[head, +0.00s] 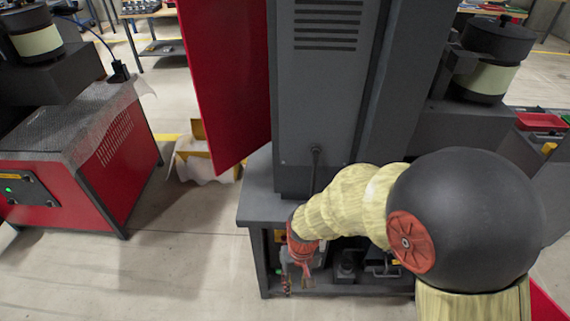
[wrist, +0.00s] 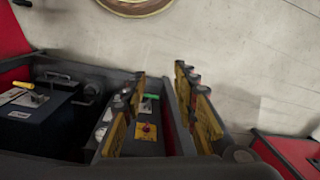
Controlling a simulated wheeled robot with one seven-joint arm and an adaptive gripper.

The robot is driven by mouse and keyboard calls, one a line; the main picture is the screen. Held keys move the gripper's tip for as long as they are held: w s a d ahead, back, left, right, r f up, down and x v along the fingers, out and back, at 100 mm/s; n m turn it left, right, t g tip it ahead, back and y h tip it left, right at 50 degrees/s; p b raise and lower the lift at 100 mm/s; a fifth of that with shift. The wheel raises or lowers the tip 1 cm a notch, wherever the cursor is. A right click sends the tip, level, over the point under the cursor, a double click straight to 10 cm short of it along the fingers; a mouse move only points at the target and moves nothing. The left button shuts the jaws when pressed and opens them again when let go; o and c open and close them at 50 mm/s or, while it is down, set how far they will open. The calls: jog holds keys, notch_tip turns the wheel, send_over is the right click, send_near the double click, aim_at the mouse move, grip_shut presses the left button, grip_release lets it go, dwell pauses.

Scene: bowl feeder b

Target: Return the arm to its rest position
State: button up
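My gripper (head: 297,281) hangs at the end of my arm in the head view, low in front of the grey machine stand. Its fingers point down toward the floor. In the wrist view my gripper (wrist: 160,88) shows two fingers with yellow-and-black pads, one on each side. They are apart with a clear gap between them, and nothing is held. The rest position itself is not marked in either view.
A tall grey cabinet (head: 325,110) stands on the dark stand (head: 262,208) right behind my arm. A red panel (head: 228,70) hangs left of it. A red machine (head: 75,165) is at the left, with open floor (head: 190,250) between. The wrist view shows dark equipment (wrist: 45,120) beside the fingers.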

jog(key=s+d+r+m+t+p, duration=0.1)
jog(key=d+r, duration=0.4)
jog(key=r, duration=0.6)
jog(key=s+d+r+m+t+p, duration=0.1)
jog(key=s+d+r+t, duration=0.2)
jog(key=r, duration=0.7)
jog(key=s+d+r+t+p, duration=0.1)
jog(key=s+d+r+t, duration=0.1)
jog(key=d+r, duration=0.6)
notch_tip(320, 180, up, 4)
jog(key=shift+s+f+m+t+h, duration=0.15)
jog(key=shift+s+m+t+h, duration=0.2)
jog(key=shift+s, duration=0.25)
